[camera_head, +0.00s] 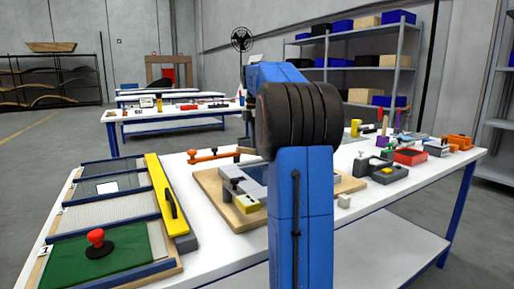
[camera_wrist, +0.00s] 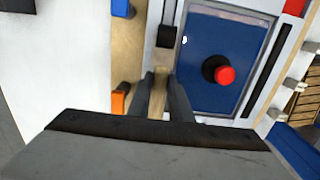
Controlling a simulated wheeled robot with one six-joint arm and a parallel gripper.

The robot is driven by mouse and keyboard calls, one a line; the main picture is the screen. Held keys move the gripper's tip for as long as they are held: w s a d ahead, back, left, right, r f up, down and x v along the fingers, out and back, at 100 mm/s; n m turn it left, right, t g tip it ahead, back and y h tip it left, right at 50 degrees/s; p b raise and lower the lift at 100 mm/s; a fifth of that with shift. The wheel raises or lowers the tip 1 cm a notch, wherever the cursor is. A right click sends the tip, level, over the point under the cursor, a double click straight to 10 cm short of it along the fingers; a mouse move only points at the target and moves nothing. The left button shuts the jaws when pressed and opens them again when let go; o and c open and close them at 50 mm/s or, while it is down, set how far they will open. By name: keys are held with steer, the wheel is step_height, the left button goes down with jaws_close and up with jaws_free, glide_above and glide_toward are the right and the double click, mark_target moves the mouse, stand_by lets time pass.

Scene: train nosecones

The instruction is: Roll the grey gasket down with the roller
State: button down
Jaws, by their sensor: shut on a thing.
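In the wrist view my gripper's two dark fingers (camera_wrist: 163,95) are shut on a narrow tan piece between them. It looks like the handle of the roller, but its far end is not clear. A black block (camera_wrist: 167,36) on a pale strip lies just beyond the fingertips, beside a blue panel (camera_wrist: 208,35) with a red knob (camera_wrist: 224,75). I cannot pick out the grey gasket for certain. In the head view my arm hides the gripper and part of the wooden board (camera_head: 207,186) with its grey fixture.
A rack of panels at the left holds a green panel (camera_head: 70,262) with a red knob; a yellow bar (camera_head: 158,190) lies along its right side. A red tray (camera_head: 411,157) and small tools stand at the right.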

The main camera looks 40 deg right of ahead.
steer(key=shift+s+d, duration=0.25)
steer(key=shift+d, duration=0.8)
steer(key=shift+f, duration=0.1)
stand_by(1.0)
stand_by(0.4)
steer(key=shift+s+d, duration=0.15)
steer(key=shift+d, duration=0.4)
steer(key=shift+s+d, duration=0.15)
steer(key=shift+d, duration=0.35)
stand_by(1.1)
steer(key=shift+r, duration=3.15)
